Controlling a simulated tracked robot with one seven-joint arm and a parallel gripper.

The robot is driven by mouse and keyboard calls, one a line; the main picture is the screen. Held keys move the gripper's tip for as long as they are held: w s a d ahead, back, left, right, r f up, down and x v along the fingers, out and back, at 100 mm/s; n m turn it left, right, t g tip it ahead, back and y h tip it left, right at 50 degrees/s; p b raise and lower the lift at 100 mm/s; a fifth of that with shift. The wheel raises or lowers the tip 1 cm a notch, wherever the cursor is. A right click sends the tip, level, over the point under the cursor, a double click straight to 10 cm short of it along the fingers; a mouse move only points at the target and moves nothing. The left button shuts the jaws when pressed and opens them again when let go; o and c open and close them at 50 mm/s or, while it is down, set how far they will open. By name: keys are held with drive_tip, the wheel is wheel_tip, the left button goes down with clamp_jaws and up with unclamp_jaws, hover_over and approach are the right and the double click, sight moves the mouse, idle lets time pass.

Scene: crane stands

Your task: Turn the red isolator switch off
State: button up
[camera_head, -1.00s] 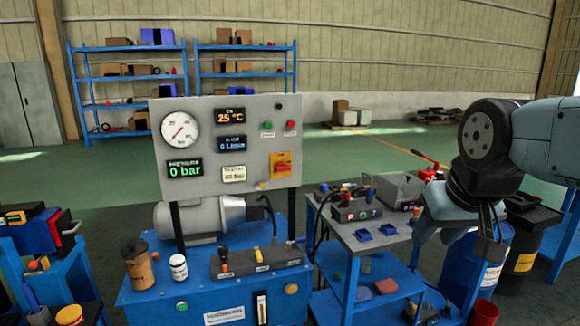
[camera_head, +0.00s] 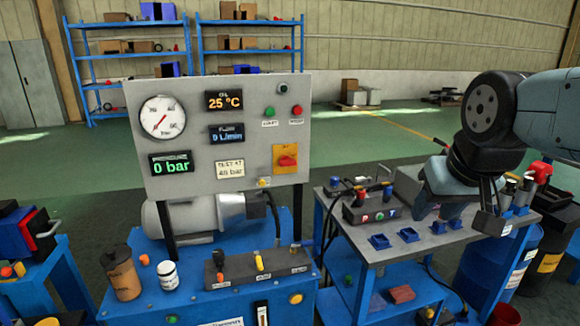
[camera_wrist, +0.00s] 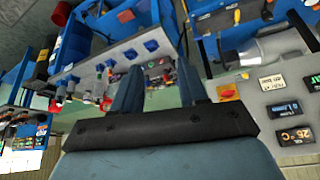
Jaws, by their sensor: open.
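The red isolator switch (camera_head: 287,161) is a red handle on a yellow plate, at the right of the grey gauge panel (camera_head: 200,150). The handle appears to lie roughly sideways. My gripper (camera_head: 438,212) points down over the side table, well right of the panel and apart from the switch. Its fingers also show in the wrist view (camera_wrist: 160,85), spread with nothing between them.
A green button (camera_head: 270,112) and a red button (camera_head: 297,110) sit above the switch. A control box (camera_head: 258,268) with levers stands below the panel. The side table (camera_head: 410,250) holds blue trays and a black box (camera_head: 368,207). Open floor lies behind the panel.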

drive_tip(key=shift+o, duration=1.4)
drive_tip(key=shift+w+a, duration=0.1)
drive_tip(key=shift+w, duration=0.35)
drive_tip(key=o, duration=0.6)
drive_tip(key=w+a+t, duration=0.1)
drive_tip(key=w, duration=0.2)
drive_tip(key=w+a+f, duration=0.1)
drive_tip(key=w, duration=0.3)
drive_tip(key=w+a+t, duration=0.1)
drive_tip(key=w, duration=0.3)
drive_tip(key=shift+a+f+n+t+y, duration=0.2)
drive_tip(key=shift+f+n+t+y, duration=0.1)
drive_tip(key=shift+n+y, duration=0.1)
drive_tip(key=n+t+y, duration=0.2)
drive_tip(key=t+y, duration=0.2)
drive_tip(key=t, duration=0.5)
approach(289, 165)
drive_tip(key=x, duration=0.9)
drive_tip(key=shift+w, duration=0.25)
drive_tip(key=shift+c, duration=0.2)
